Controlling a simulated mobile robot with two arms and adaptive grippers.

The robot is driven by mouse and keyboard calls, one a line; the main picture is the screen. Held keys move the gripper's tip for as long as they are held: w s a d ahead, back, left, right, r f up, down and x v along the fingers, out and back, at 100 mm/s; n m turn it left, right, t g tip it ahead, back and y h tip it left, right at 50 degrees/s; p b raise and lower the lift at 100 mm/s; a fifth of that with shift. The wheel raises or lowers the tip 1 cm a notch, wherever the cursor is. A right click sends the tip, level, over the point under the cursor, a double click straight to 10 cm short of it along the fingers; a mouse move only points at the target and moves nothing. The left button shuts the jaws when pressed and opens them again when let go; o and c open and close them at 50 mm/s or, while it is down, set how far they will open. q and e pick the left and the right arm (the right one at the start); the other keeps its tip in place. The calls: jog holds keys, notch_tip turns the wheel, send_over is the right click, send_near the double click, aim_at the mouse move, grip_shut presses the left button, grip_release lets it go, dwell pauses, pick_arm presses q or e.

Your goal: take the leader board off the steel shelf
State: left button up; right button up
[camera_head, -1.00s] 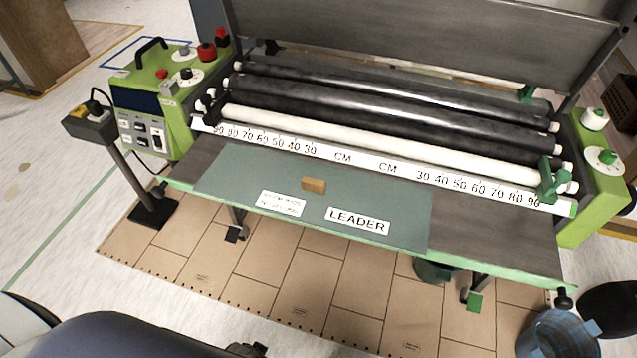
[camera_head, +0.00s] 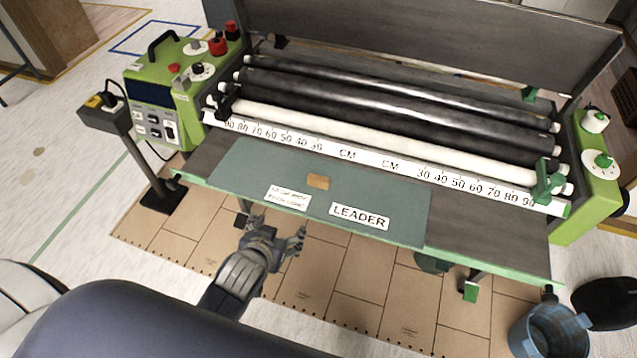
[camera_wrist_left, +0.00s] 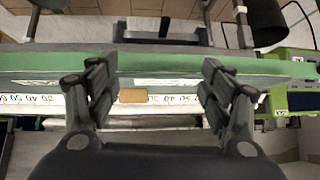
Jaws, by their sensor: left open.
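The leader board (camera_head: 250,172) is a flat grey-green sheet with a "LEADER" label and a small wooden block (camera_head: 318,181) on it. It lies on the dark steel shelf (camera_head: 480,237) at the front of the green machine. My left gripper (camera_head: 277,226) is open and empty in front of the shelf's front edge, close to the board's near edge. My right gripper is not in view.
Rollers and a white centimetre scale (camera_head: 365,158) run behind the shelf. A green control box (camera_head: 160,105) stands at the left, with a small box on a stand (camera_head: 108,112) before it. A blue bucket (camera_head: 552,335) is at the lower right. Cardboard covers the floor below.

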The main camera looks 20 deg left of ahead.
aim_at(319, 178)
pick_arm(q)
jog(key=w+d+r+t, duration=0.1)
jog(key=w, duration=0.1)
jog(key=w+d+r+t+h, duration=0.1)
jog(key=w+t, duration=0.1)
jog(key=w, duration=0.1)
jog(key=w+d+t, duration=0.1)
jog(key=w, duration=0.2)
jog(key=shift+w+d+r+t, duration=0.25)
jog(key=shift+d+r+t, duration=0.05)
jog(key=shift+r, duration=0.1)
jog(key=x, duration=0.5)
jog(key=shift+w+d+p, duration=0.15)
jog(key=shift+p, duration=0.2)
jog(key=shift+w, duration=0.6)
jog(key=shift+p+x, duration=0.45)
jog(key=shift+x, duration=1.55)
jog(key=shift+d+f, duration=0.1)
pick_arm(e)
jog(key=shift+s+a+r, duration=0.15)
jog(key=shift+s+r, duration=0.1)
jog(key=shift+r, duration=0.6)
pick_arm(q)
jog(key=shift+s, duration=0.1)
jog(key=c, duration=1.3)
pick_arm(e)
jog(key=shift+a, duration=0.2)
